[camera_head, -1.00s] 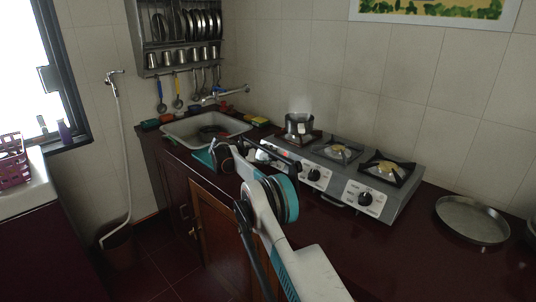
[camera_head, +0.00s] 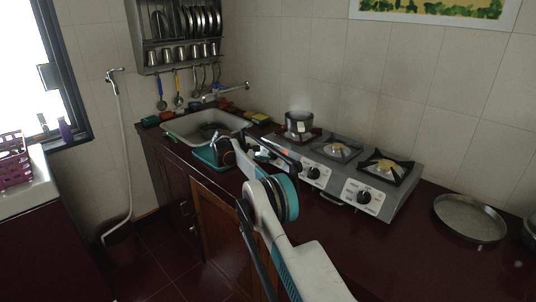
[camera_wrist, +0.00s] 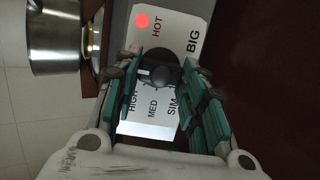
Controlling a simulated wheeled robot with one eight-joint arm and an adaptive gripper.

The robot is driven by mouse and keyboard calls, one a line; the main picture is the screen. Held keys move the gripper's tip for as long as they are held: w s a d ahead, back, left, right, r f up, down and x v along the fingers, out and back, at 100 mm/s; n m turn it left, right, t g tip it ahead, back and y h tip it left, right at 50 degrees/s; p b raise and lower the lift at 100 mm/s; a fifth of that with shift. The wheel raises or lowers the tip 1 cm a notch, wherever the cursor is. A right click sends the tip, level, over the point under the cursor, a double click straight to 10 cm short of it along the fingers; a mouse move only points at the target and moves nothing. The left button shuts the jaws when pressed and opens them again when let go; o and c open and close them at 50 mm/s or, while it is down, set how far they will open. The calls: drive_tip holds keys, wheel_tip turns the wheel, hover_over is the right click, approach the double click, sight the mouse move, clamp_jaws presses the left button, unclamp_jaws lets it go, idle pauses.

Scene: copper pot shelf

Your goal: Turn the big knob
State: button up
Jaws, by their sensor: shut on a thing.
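The big knob (camera_wrist: 161,76) is dark and round, on a light panel (camera_wrist: 176,22) marked BIG, HOT with a red dot, HIGH, MED and SIM. In the wrist view my gripper (camera_wrist: 163,72) has its teal-lined fingers on either side of the knob, shut on it. The fingers partly cover the panel lettering. In the head view my gripper (camera_head: 243,152) is at the left end of the grey stove (camera_head: 333,174), and my arm hides the big knob there.
A steel pot (camera_head: 299,124) stands on the stove's left burner and shows beside my gripper in the wrist view (camera_wrist: 55,38). Two other knobs (camera_head: 313,173) (camera_head: 364,197) are on the stove front. A sink (camera_head: 178,127) lies left; a round tray (camera_head: 470,218) lies right.

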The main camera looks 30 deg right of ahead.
drive_tip(key=o, duration=1.1)
drive_tip(key=shift+c, duration=0.2)
drive_tip(key=v, duration=1.2)
